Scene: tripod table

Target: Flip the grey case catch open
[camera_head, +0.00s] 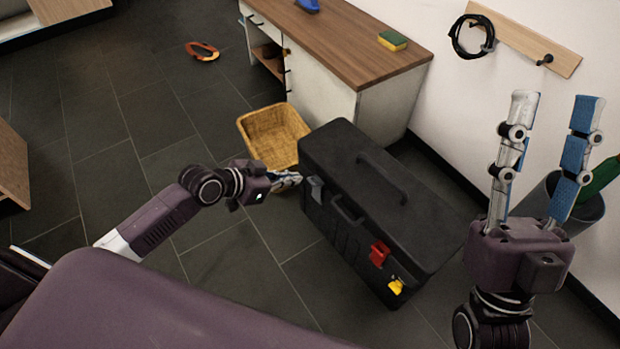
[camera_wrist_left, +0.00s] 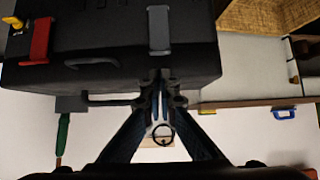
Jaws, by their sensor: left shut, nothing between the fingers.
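The black case (camera_head: 375,190) stands on the floor in the head view. Its grey catch (camera_head: 315,189) is on the front face, near the left end. A red catch (camera_head: 380,253) and a yellow catch (camera_head: 396,286) are further right. My left gripper (camera_head: 294,179) is shut and empty, its fingertips close beside the grey catch; contact is unclear. In the left wrist view, the grey catch (camera_wrist_left: 159,30) lies straight ahead of the shut fingers (camera_wrist_left: 160,82), which partly overlap the case's edge. My right gripper (camera_head: 552,105) is open and empty, raised right of the case.
A wicker basket (camera_head: 273,137) stands behind the case's left end. A cabinet with a wooden top (camera_head: 345,45) is behind it, carrying a sponge (camera_head: 393,41). A grey bin (camera_head: 590,210) stands by the wall at right. The tiled floor left of the case is mostly clear.

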